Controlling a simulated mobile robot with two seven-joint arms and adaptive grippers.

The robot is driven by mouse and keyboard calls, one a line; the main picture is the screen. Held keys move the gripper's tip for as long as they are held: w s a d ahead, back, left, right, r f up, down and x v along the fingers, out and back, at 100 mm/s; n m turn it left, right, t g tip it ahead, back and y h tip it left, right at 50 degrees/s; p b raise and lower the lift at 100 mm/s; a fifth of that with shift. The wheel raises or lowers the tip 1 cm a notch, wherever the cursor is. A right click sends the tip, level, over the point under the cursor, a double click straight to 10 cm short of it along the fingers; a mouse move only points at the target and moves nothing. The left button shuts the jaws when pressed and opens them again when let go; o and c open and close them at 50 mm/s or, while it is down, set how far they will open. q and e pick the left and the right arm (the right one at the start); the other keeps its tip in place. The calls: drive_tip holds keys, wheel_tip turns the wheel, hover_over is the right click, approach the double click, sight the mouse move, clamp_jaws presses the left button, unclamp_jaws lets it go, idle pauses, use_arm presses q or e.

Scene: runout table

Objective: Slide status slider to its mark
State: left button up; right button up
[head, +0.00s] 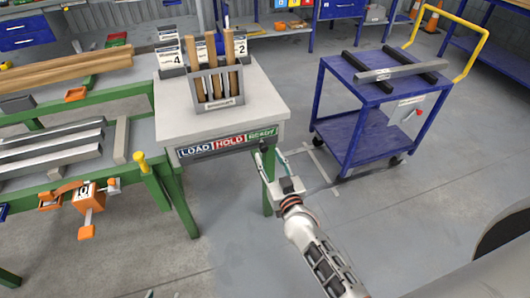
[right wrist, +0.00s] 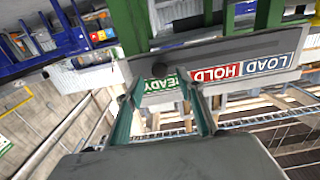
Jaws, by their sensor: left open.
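The status board (head: 229,142) is on the front edge of a grey-topped stand, with blue LOAD, red HOLD and green READY fields from left to right. It also shows in the right wrist view (right wrist: 228,70). A dark round slider knob (right wrist: 159,70) sits at the READY end; in the head view it is small and dark (head: 263,147). My right gripper (head: 271,157) is at the board's right end. In the right wrist view its green-lined fingers (right wrist: 161,92) are spread, with the knob between or just beyond the tips. Contact cannot be told. My left gripper is not in view.
A rack (head: 213,88) with wooden-handled tools and numbered cards stand on the stand top. A green bench with metal bars (head: 50,150) and an orange clamp (head: 88,197) is at the left. A blue cart (head: 355,135) stands at the right. Floor between is clear.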

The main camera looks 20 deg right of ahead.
sight(265, 150)
drive_tip(key=shift+w+a, duration=0.1)
drive_tip(key=shift+w, duration=1.7)
clamp_jaws()
drive_tip(key=shift+a, duration=0.1)
